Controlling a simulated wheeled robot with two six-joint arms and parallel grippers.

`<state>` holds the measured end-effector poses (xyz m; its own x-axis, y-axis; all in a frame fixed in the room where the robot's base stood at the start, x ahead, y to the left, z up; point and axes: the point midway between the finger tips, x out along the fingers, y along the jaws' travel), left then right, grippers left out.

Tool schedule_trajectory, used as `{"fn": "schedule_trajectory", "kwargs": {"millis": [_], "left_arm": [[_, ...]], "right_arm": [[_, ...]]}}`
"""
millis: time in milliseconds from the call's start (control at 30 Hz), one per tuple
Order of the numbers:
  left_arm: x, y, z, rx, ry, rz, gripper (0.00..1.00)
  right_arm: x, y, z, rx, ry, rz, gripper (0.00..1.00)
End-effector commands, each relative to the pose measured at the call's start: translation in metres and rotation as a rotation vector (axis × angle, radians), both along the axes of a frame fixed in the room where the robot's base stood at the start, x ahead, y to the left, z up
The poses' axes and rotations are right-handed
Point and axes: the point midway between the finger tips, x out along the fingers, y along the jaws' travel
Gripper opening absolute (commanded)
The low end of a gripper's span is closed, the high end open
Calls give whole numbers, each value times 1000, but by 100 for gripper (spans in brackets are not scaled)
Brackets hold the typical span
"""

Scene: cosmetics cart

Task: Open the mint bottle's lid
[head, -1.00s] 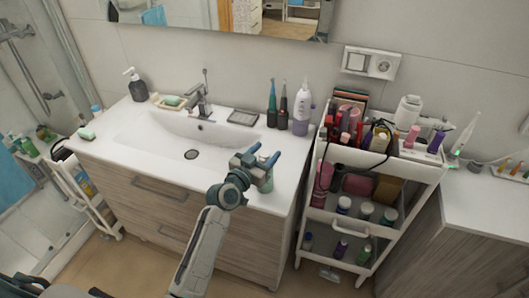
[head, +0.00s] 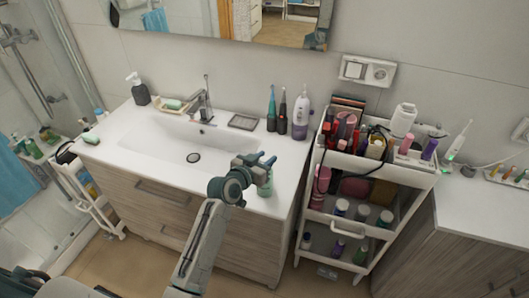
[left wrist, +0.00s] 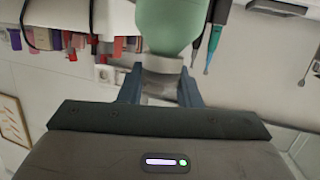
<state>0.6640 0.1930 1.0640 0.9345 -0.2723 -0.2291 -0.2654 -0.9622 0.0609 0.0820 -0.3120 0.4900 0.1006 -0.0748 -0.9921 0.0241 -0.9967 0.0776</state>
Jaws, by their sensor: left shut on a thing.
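The mint-green bottle (head: 265,187) stands on the right front part of the white washbasin counter (head: 285,163). My left gripper (head: 266,160) is at its top, coming from the front left. In the left wrist view, the green bottle body (left wrist: 172,22) shows beyond the fingers, upside down in the picture. A pale grey lid (left wrist: 163,65) sits between the two dark blue fingers of the gripper (left wrist: 161,85), which is shut on it. The lid and bottle look in line, with no clear gap between them. My right gripper is not in view.
Two electric toothbrushes (head: 283,115) and a white-purple water flosser (head: 301,115) stand behind, to the right. The basin (head: 165,135) lies to the left. A full white cart (head: 385,170) stands to the right. The counter around the bottle is mostly clear.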

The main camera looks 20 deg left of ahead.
Motion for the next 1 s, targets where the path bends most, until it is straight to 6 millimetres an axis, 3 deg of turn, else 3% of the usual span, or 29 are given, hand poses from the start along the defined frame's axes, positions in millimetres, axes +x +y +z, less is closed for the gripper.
{"fn": "schedule_trajectory", "kwargs": {"millis": [33, 200, 1000], "left_arm": [[1, 0, 8, 1, 41, 0, 8], [5, 0, 8, 4, 201, 1, 8], [22, 0, 8, 14, 962, 0, 8]], "right_arm": [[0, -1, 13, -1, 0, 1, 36], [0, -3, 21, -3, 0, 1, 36], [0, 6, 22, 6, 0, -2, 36]]}}
